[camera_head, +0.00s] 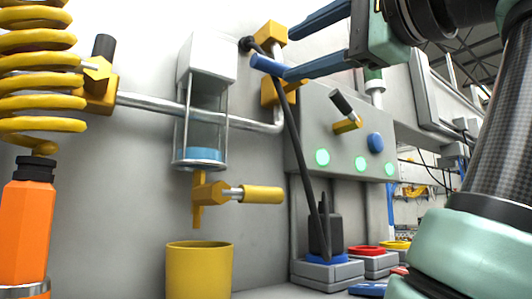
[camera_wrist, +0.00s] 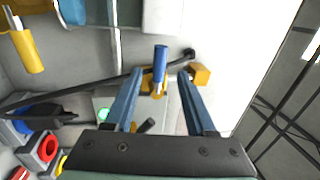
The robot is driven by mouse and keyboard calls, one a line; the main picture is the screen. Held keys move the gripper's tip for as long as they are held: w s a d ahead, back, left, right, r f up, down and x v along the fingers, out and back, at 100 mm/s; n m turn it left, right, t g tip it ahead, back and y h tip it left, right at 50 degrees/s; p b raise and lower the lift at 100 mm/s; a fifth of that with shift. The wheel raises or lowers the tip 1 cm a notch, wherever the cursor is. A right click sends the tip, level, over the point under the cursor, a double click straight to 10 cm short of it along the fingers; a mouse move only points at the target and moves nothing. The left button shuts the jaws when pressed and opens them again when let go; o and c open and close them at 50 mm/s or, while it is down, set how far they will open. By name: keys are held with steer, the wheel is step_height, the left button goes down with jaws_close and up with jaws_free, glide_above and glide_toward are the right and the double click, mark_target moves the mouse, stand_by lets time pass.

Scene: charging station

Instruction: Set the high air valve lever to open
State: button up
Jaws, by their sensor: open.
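A lever with a blue handle (camera_head: 265,64) sits high on the wall pipework, by a yellow valve body (camera_head: 273,91). I take it to be the high air valve lever. In the wrist view the blue handle (camera_wrist: 160,60) points up, with yellow fittings at its lower end. My gripper (camera_head: 289,54) is open at the lever. In the wrist view my two blue fingers (camera_wrist: 160,72) stand either side of the handle, with a gap visible on each side. In the head view the lower finger's tip overlaps the handle's right end, so contact there is unclear.
A yellow elbow (camera_head: 271,33) and a black cable (camera_head: 289,130) are close to my fingers. A grey panel (camera_head: 310,125) with green lights is below right. A clear cylinder (camera_head: 204,120) hangs left, above a yellow cup (camera_head: 199,270). An orange coiled-hose tool (camera_head: 27,225) is far left.

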mark_target(260, 69)
steer(key=p+x, duration=0.5)
steer(key=x, duration=0.4)
steer(key=shift+w+a+r, duration=0.2)
steer(key=shift+w, duration=0.1)
steer(key=shift+w+a, duration=0.25)
steer(key=shift+w, duration=0.1)
jaws_close()
stand_by(0.6)
